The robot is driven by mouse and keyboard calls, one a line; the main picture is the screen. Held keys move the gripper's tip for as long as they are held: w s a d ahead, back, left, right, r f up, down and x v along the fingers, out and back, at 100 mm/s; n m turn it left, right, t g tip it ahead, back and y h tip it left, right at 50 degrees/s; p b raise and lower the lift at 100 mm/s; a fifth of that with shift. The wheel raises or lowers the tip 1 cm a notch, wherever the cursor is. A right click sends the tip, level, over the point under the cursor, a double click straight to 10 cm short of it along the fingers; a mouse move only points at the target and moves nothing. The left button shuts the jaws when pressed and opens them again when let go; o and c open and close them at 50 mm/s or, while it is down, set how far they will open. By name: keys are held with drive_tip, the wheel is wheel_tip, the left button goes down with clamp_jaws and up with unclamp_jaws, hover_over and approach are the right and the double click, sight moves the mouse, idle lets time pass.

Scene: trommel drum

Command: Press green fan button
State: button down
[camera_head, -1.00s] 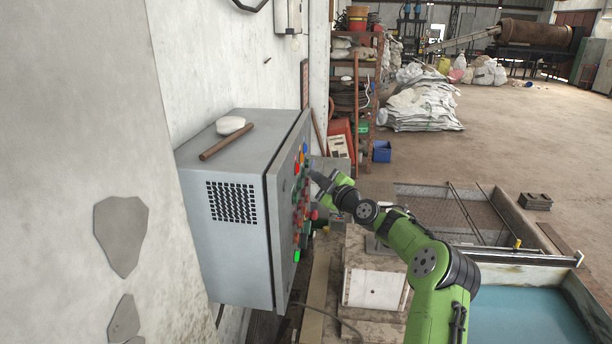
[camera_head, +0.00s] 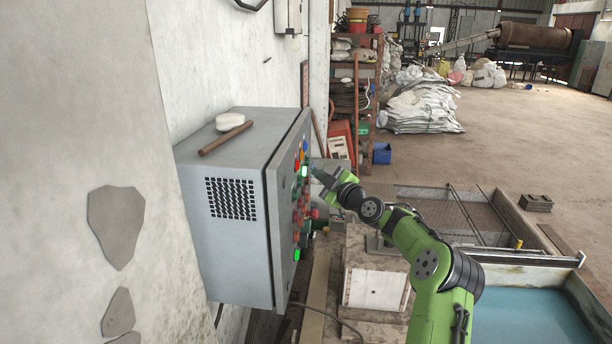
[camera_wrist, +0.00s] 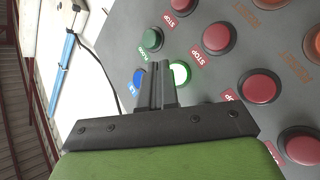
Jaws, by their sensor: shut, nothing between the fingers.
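The grey control box (camera_head: 225,240) is on the wall, its button panel facing right. In the head view a lit green button (camera_head: 304,172) shows near the panel's top, and another lit green one (camera_head: 296,254) lower down. In the wrist view one green button (camera_wrist: 181,74) glows and a darker green button (camera_wrist: 152,39) is above it. I cannot read which label says fan. My gripper (camera_wrist: 157,72) is shut and empty, its tips appearing beside the glowing button and partly covering its left edge. In the head view my gripper (camera_head: 317,172) is close to the panel, seemingly just off it.
A blue button (camera_wrist: 139,82) is left of the fingertips. Several red stop buttons (camera_wrist: 216,37) lie to the right. A white stone (camera_head: 230,122) and a brown rod (camera_head: 226,138) rest on the box top. A workbench-like block (camera_head: 375,285) stands below my arm.

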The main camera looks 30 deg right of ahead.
drive_tip(key=shift+d, duration=0.15)
drive_tip(key=s+d+b, duration=0.1)
drive_tip(key=d, duration=0.1)
drive_tip(key=s+d, duration=0.2)
drive_tip(key=shift+b, duration=0.35)
idle(0.8)
